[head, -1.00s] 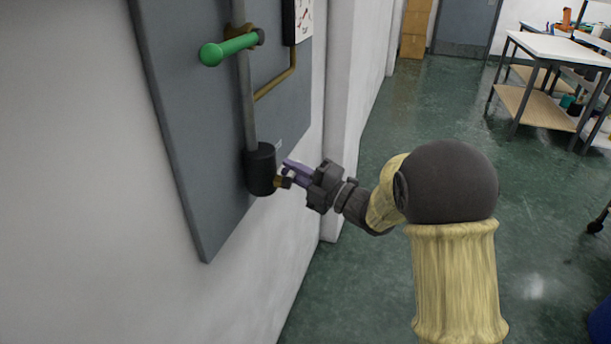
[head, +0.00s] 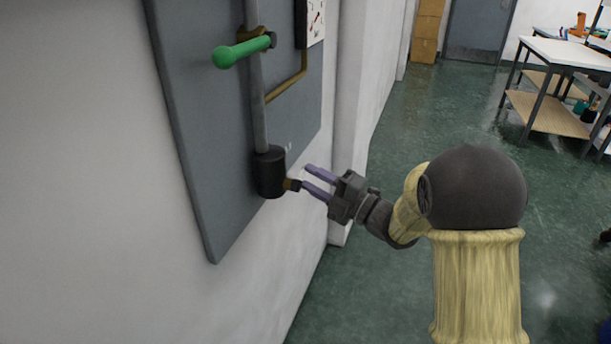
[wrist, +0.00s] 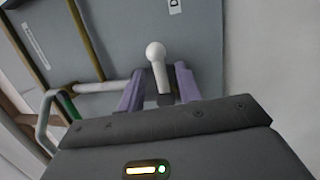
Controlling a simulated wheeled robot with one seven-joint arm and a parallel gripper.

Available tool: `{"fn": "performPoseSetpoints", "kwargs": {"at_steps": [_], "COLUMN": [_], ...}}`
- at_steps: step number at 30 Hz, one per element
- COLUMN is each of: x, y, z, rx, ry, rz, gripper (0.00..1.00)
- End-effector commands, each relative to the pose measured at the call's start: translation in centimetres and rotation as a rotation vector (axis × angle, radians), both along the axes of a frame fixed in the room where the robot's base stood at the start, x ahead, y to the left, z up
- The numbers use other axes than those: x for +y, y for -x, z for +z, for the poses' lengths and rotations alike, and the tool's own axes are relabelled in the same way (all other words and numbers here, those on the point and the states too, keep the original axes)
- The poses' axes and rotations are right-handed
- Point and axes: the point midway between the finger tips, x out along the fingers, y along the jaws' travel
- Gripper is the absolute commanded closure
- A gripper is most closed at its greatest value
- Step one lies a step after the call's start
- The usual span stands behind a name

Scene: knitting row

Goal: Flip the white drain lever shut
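The white drain lever (wrist: 157,66) has a round knob and a short stem. In the wrist view it stands between my two purple fingers, with a gap visible on each side. I cannot make it out in the head view. My gripper (wrist: 159,72) is open and empty. In the head view my gripper (head: 308,178) is just right of the black cylinder (head: 270,172) at the foot of the grey pipe. A small brass fitting (head: 290,184) sticks out of this cylinder close to the lower finger.
The pipe runs up a grey wall panel (head: 215,130). A green handle (head: 240,50), a bent brass pipe (head: 290,84) and a gauge (head: 316,20) are higher on the panel. Open green floor lies to the right, with a white-topped workbench (head: 565,52) farther back.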

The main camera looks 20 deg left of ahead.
Motion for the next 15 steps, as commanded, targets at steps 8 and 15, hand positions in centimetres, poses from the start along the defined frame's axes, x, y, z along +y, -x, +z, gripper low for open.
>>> {"fn": "performPoseSetpoints", "kwargs": {"at_steps": [8, 15], "x": [-5.4, -9.9], "y": [1.6, 3.1], "z": [-1.2, -2.1], "rx": [0.003, 0.001], "ry": [0.001, 0.001], "rz": [-0.005, -0.004], "gripper": [0.65, 0.65]}}
